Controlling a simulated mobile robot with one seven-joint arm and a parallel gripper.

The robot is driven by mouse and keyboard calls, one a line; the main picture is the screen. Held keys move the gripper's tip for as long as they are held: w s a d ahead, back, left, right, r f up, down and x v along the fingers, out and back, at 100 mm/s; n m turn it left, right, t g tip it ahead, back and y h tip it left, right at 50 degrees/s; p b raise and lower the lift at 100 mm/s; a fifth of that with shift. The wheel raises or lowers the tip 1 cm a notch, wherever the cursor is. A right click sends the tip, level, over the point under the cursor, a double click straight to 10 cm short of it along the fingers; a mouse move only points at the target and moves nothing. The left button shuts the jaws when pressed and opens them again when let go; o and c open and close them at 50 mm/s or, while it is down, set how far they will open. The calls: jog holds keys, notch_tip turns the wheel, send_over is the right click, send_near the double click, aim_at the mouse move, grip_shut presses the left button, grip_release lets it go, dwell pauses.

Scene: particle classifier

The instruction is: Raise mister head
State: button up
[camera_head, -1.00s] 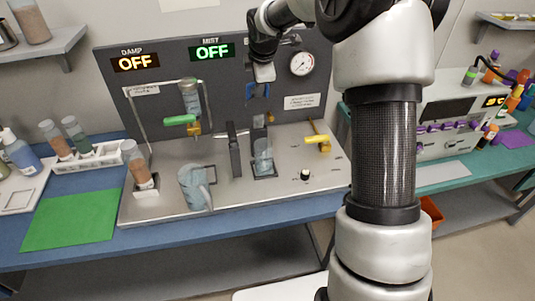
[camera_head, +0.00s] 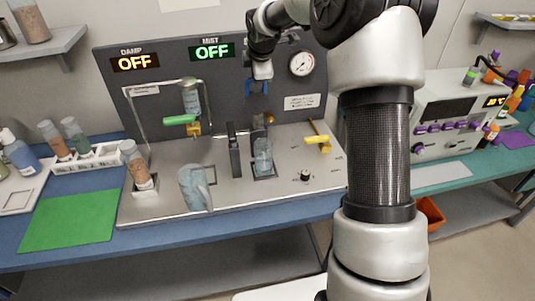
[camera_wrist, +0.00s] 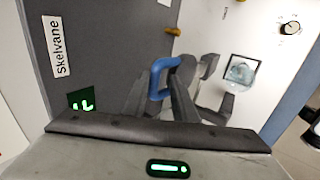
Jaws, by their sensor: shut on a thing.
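The mister head shows as a blue handle (camera_head: 257,87) in front of the dark back panel, below the green MIST display reading OFF (camera_head: 212,52). In the wrist view the blue loop handle (camera_wrist: 160,78) sits between the two dark fingers. My gripper (camera_wrist: 163,92) is shut on this handle. In the head view my gripper (camera_head: 259,80) points down at the handle, and the wrist partly hides it. A clear glass vessel (camera_head: 263,157) stands on the deck below, also seen in the wrist view (camera_wrist: 240,72). The rest of the mister head is hard to make out.
A dark upright post (camera_head: 234,150) stands left of the vessel. A glass jug (camera_head: 194,188), a green-handled valve (camera_head: 180,120), a yellow-handled valve (camera_head: 318,139) and a black knob (camera_head: 305,176) are nearby. A pressure gauge (camera_head: 301,64) is on the panel, right of my wrist.

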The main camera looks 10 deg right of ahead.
jog(key=o, duration=0.4)
jog(key=shift+s+f, duration=0.25)
jog(key=shift+f, duration=0.4)
jog(key=shift+o, duration=0.2)
jog(key=p+v, duration=0.3)
jog(key=v, duration=0.4)
jog(key=shift+w+r, duration=0.2)
jog(key=shift+r, duration=0.1)
jog(key=s+r+m, duration=0.3)
jog(key=s+m, duration=0.1)
jog(key=s, duration=0.6)
jog(key=s+r+m+h+p, duration=0.1)
jog(key=s+r+m, duration=0.3)
jog(key=s, duration=0.5)
jog(key=s+r+m, duration=0.3)
jog(key=s+m, duration=0.2)
jog(key=s, duration=0.5)
jog(key=s+f+m+g+y, duration=0.1)
jog(key=s+m, duration=0.4)
jog(key=s, duration=0.5)
jog(key=shift+s+f+p, duration=0.3)
jog(key=shift+s+f, duration=0.1)
jog(key=shift+f, duration=0.45)
